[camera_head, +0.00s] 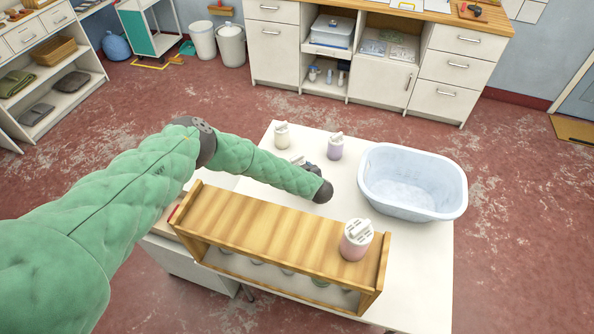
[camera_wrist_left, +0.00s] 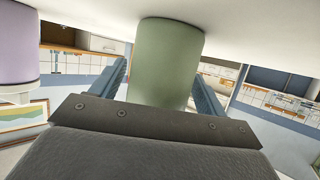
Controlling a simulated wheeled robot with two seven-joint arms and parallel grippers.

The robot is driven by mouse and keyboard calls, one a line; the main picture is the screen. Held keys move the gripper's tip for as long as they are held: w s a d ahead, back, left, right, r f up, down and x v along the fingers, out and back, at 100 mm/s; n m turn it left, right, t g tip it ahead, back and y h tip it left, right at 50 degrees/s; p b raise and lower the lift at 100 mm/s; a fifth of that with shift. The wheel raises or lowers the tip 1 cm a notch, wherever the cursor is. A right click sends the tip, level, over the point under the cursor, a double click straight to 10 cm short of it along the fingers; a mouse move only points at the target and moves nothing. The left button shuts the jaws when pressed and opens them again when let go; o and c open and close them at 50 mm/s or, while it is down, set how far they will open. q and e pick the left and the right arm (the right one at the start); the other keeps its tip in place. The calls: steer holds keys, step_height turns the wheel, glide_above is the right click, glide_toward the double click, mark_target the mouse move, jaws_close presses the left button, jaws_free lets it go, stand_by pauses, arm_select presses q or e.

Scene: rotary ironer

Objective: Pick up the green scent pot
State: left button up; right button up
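The green scent pot (camera_wrist_left: 168,55) stands on the white table and fills the middle of the left wrist view, which is upside down. My left gripper (camera_wrist_left: 161,74) is open, with one finger on each side of the pot and a small gap visible at each side. In the head view my left gripper (camera_head: 311,168) is low over the table, and my arm hides most of it. Only a white lid (camera_head: 297,160) shows beside it there; the green body is hidden. My right gripper is in neither view.
A lilac pot (camera_head: 335,147) and a cream pot (camera_head: 282,137) stand behind the gripper. A pale blue basin (camera_head: 412,182) is to the right. A wooden rack (camera_head: 275,228) stands in front, with a pink pot (camera_head: 357,240) on top. The table's right front is clear.

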mark_target(297, 162)
arm_select(q)
steer(key=c, duration=0.8)
step_height(297, 162, up, 10)
stand_by(0.3)
steer(key=s+f, duration=0.1)
steer(key=f, duration=0.1)
steer(key=s+f, duration=0.2)
steer(key=f, duration=0.1)
steer(key=shift+s+d+f, duration=0.2)
steer(key=shift+d+f, duration=0.1)
steer(key=shift+d, duration=0.1)
steer(key=shift+w+a+f, duration=0.1)
steer(key=shift+w+f, duration=0.2)
steer(key=shift+f, duration=0.45)
steer(key=w, duration=0.3)
steer(key=shift+a, duration=0.35)
